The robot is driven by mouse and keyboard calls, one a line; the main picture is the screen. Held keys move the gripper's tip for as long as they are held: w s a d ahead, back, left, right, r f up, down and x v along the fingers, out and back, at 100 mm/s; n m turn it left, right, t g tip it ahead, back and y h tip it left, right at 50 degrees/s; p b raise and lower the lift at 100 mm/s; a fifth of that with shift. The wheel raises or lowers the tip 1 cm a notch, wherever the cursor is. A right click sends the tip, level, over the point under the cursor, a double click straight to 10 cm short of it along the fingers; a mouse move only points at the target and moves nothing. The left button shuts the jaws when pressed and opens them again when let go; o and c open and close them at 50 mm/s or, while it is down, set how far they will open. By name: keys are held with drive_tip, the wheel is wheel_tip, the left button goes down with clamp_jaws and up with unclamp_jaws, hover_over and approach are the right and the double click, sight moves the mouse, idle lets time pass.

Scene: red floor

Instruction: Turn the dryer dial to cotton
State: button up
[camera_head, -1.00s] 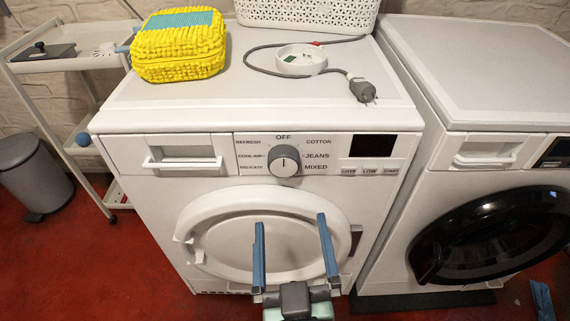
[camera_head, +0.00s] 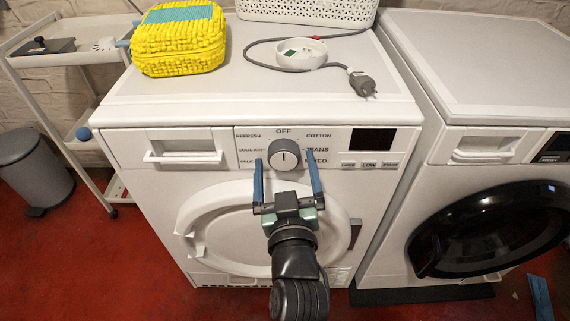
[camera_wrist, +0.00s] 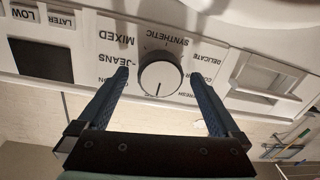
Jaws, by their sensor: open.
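The dryer (camera_head: 130,190) is white, with a control panel across its upper front. My gripper (camera_head: 285,162) is open in front of the panel, one blue finger on each side of the dial. The wrist view shows the dial (camera_wrist: 160,78) upside down between the fingertips, with a gap on both sides and no clear contact. The fingers partly hide the JEANS, MIXED and left-hand labels.
A yellow case (camera_head: 180,40), a cable with a plug (camera_head: 362,84) and a white basket (camera_head: 310,12) are on the dryer top. A second machine (camera_head: 490,80) stands at right. A trolley (camera_head: 70,60) and bin (camera_head: 35,170) are at left.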

drive_tip(key=shift+w, duration=0.2)
drive_tip(key=c, duration=1.4)
drive_tip(key=shift+m, duration=0.4)
drive_tip(key=m+p, duration=0.2)
drive_tip(key=m, duration=0.1)
drive_tip(key=shift+m, duration=0.3)
drive_tip(key=shift+a+f+m+p, duration=0.1)
drive_tip(key=shift+m+p, duration=0.8)
drive_tip(key=shift+m, duration=1.4)
drive_tip(key=shift+t, duration=0.3)
